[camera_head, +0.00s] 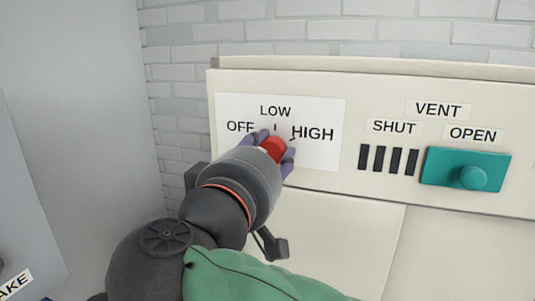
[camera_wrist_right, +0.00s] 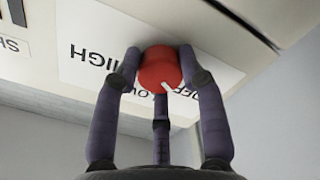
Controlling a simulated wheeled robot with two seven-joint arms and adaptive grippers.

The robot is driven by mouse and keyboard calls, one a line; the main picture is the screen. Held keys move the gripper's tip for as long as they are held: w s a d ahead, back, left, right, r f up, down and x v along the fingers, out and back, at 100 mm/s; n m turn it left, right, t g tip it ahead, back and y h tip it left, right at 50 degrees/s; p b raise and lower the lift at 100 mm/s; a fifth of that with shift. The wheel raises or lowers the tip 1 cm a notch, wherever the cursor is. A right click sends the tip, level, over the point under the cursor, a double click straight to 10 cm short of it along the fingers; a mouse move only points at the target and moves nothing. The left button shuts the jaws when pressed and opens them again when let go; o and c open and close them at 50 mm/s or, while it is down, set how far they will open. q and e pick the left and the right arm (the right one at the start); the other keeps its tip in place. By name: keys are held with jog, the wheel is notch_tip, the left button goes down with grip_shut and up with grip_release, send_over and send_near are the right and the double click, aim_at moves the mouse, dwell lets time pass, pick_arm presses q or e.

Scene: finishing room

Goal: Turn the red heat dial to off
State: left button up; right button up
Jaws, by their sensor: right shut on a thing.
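The red heat dial (camera_head: 273,148) is on a white label plate (camera_head: 322,108), below LOW and between OFF on the left and HIGH on the right. My right gripper (camera_head: 273,153) is shut on it, with purple fingers around its sides. In the right wrist view, the fingers (camera_wrist_right: 160,80) hold the dial (camera_wrist_right: 157,66) from several sides. There, its white pointer slants to the lower right, towards the LOW and OFF side; I cannot tell exactly which mark it meets. My left gripper is not in view.
To the right, on the same cream panel (camera_head: 345,180), a teal vent slider (camera_head: 465,172) with a round knob sits under OPEN. Dark slots (camera_head: 388,160) show under SHUT. A pale brick wall (camera_head: 290,30) stands behind. A grey surface (camera_head: 65,100) rises at the left.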

jog(key=shift+f, duration=0.35)
jog(key=o, duration=1)
jog(key=shift+o, duration=0.7)
jog(key=shift+d+r, duration=0.1)
jog(key=shift+r, duration=0.05)
jog(key=v, duration=1.2)
jog(key=shift+w, duration=0.1)
